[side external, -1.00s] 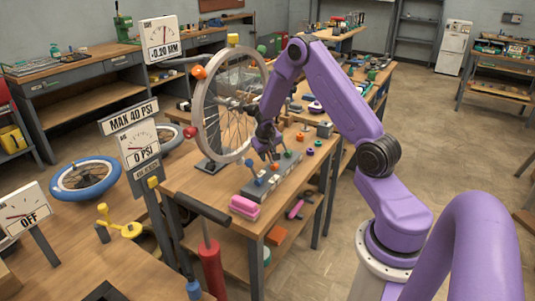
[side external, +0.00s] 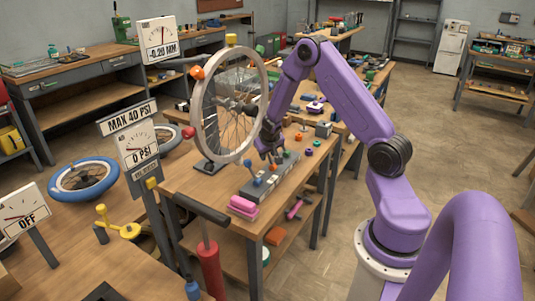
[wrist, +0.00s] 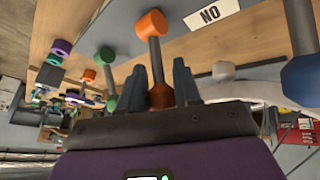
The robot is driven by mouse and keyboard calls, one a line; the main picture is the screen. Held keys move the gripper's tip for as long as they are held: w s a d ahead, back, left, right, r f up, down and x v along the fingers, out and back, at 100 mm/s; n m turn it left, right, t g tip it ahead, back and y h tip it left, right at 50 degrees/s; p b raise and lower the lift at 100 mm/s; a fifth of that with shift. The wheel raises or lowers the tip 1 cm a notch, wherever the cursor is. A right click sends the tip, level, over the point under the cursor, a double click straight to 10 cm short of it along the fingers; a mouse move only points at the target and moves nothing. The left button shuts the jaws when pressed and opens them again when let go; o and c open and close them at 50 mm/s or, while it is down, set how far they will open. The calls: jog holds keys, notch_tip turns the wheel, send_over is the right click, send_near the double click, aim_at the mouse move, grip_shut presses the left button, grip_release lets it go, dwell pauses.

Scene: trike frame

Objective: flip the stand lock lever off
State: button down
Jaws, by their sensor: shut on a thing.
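A grey block (side external: 280,183) on the wooden bench carries a row of small levers: a blue one (side external: 257,182), an orange one and a green one (side external: 287,154). My gripper (side external: 270,153) is low over this block. In the wrist view my two fingers (wrist: 160,82) stand either side of the orange lever (wrist: 153,55) and are shut on it. The green lever (wrist: 105,72) is to the left and the blue lever (wrist: 300,45) to the right. No readable label shows which one is the stand lock lever.
A spoked wheel (side external: 198,125) in a stand is just left of my gripper. A dial reading -0.20 MM (side external: 160,38) stands behind it. Pink blocks (side external: 242,207) lie at the bench's front.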

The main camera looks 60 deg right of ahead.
jog(key=c, duration=0.9)
grip_release()
jog(key=v, duration=1.7)
jog(key=shift+a+r, duration=0.1)
jog(key=shift+r, duration=0.15)
